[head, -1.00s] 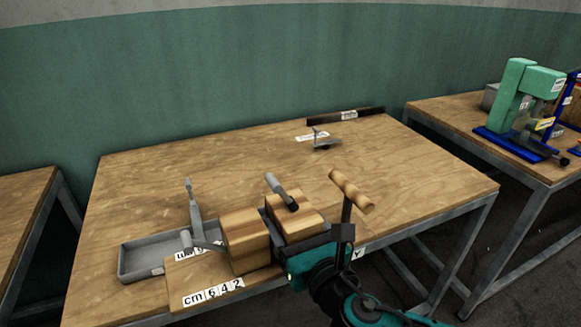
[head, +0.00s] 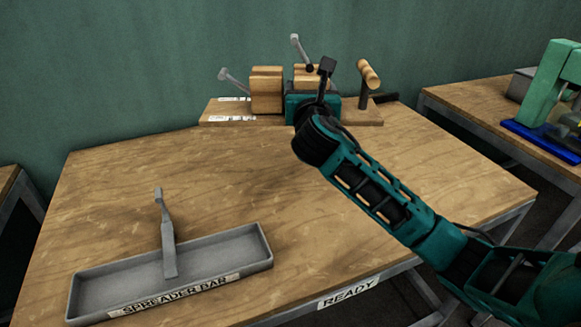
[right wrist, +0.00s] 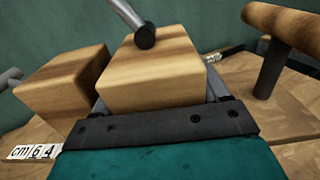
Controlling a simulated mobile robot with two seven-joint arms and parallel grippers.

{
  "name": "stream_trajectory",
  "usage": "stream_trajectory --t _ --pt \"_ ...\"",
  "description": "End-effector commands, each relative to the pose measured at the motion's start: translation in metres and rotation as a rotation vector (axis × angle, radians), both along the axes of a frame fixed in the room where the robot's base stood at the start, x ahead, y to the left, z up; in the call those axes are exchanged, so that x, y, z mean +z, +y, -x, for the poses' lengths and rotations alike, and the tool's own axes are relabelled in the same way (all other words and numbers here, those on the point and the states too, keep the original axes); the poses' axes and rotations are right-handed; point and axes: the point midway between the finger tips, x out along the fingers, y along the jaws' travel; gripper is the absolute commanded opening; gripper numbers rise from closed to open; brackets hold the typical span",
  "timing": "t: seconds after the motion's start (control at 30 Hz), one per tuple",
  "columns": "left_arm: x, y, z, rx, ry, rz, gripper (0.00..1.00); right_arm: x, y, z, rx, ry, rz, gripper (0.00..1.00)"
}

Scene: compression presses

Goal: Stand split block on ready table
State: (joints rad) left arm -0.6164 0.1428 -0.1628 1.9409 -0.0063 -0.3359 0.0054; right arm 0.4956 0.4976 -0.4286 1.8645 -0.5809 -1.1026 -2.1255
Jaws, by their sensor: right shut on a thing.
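The split block (head: 225,112) is a wooden base board with two wooden blocks, grey levers and a T-handle post (head: 368,80). It stands upright over the far edge of the ready table (head: 330,200). My right gripper (head: 308,88) is shut on the right-hand block, which also shows between its fingers in the right wrist view (right wrist: 150,70). The left-hand block (head: 267,90) stands beside it, outside the grip. Whether the base board rests on the table or hangs just above it I cannot tell. My left gripper is not in view.
The middle of the table is clear. A second table with a green press (head: 550,85) stands right. A green wall is behind.

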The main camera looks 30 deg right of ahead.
Motion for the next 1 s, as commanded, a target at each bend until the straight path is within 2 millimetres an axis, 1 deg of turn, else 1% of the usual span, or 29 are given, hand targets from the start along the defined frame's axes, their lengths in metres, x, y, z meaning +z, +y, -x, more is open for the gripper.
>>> stream_trajectory --t 0.07,0.4,0.5,0.6,0.7,0.83,0.93,1.0 --pt "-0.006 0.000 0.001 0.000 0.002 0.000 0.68 -0.013 0.000 0.000 0.000 -0.003 0.001 0.02" --pt "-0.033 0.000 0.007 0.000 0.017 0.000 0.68 -0.095 0.000 0.000 -0.001 -0.002 0.000 0.02" --pt "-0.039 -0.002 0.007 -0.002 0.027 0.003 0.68 -0.117 0.000 0.000 0.000 -0.003 0.001 0.02" --pt "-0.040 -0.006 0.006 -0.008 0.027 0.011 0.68 -0.134 0.000 0.000 0.000 -0.005 0.002 0.02" --pt "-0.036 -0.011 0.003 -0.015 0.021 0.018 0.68 -0.144 0.000 0.000 0.000 -0.006 0.002 0.02" --pt "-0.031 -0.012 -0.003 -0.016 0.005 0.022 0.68 -0.149 0.000 0.000 0.000 -0.008 0.000 0.02" --pt "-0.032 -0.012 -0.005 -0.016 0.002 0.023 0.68 -0.156 0.000 0.000 0.000 -0.006 0.001 0.02" --pt "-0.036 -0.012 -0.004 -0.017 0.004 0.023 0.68 -0.164 0.000 0.000 0.001 -0.005 0.001 0.02"
